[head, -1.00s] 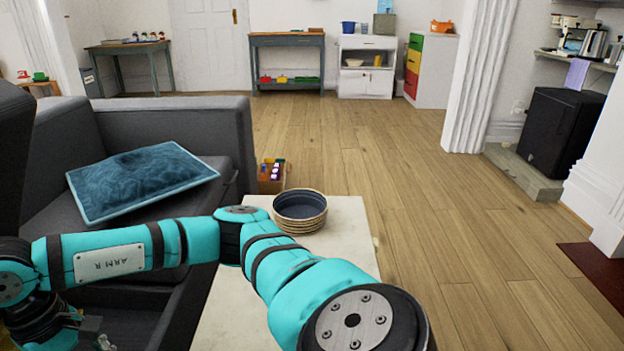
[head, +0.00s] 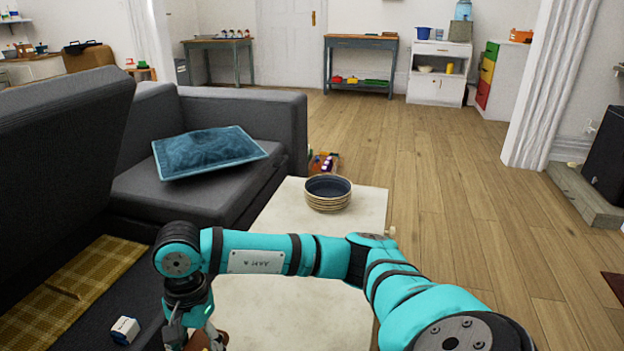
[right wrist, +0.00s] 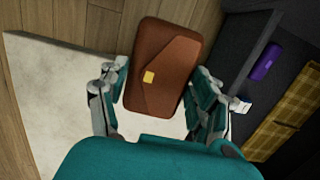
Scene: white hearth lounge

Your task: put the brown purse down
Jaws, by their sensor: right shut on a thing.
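The brown purse (right wrist: 165,65), with a flap and a small yellow clasp, is between the fingers of my right gripper (right wrist: 160,88) in the right wrist view. The gripper is shut on it. In the head view only a bit of the purse (head: 198,342) shows at the bottom edge, below my right gripper (head: 195,335). The cream low table (head: 290,312) lies beside and partly behind the purse in the wrist view; I cannot tell how high the purse is above it. My left gripper is not in view.
The near table top is bare. A grey sofa (head: 245,110) with a blue cushion (head: 208,152), yellow plaid cloth (head: 75,290) and small white box (head: 124,330) lies left. Wooden floor (head: 450,190) is open right.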

